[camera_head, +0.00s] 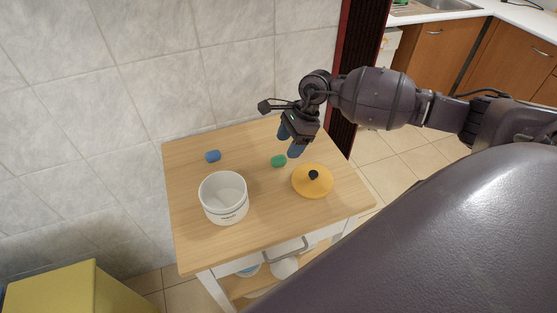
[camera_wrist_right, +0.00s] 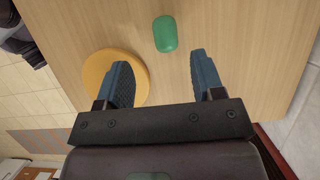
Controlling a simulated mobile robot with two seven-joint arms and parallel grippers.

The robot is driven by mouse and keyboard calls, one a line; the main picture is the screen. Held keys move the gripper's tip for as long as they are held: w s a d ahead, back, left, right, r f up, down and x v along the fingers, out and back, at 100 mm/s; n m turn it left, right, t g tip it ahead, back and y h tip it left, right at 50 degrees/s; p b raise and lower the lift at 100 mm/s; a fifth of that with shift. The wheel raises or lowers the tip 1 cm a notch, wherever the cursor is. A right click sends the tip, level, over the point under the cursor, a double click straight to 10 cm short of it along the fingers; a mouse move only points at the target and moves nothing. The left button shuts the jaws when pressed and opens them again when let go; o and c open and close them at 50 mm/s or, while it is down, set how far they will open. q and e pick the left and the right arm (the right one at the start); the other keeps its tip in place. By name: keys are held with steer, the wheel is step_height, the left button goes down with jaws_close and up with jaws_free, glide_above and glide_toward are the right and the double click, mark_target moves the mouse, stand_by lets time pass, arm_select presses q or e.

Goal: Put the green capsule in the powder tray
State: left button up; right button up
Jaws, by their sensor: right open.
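The green capsule (camera_head: 278,161) lies on the wooden table top, between the white pot and the yellow lid. It also shows in the right wrist view (camera_wrist_right: 165,34), ahead of the fingertips and apart from them. My right gripper (camera_head: 290,143) is open and empty above the table, just behind and above the capsule; its two blue fingers show in the right wrist view (camera_wrist_right: 160,72). A white round pot (camera_head: 224,211) stands open at the table's front left; I cannot tell whether it is the powder tray. My left gripper is not in view.
A yellow lid (camera_head: 313,182) with a black knob lies right of the capsule. A blue capsule (camera_head: 212,156) lies at the back left of the wooden table (camera_head: 260,215). A tiled wall (camera_head: 130,110) stands behind the table. The table's front right is clear.

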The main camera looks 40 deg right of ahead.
mark_target(280, 157)
steer(key=shift+w+x, duration=0.2)
steer(key=shift+x, duration=1.2)
steer(key=shift+w+x, duration=0.15)
steer(key=shift+x, duration=1.25)
steer(key=c, duration=1.1)
steer(key=shift+o, duration=0.2)
step_height(280, 157, up, 20)
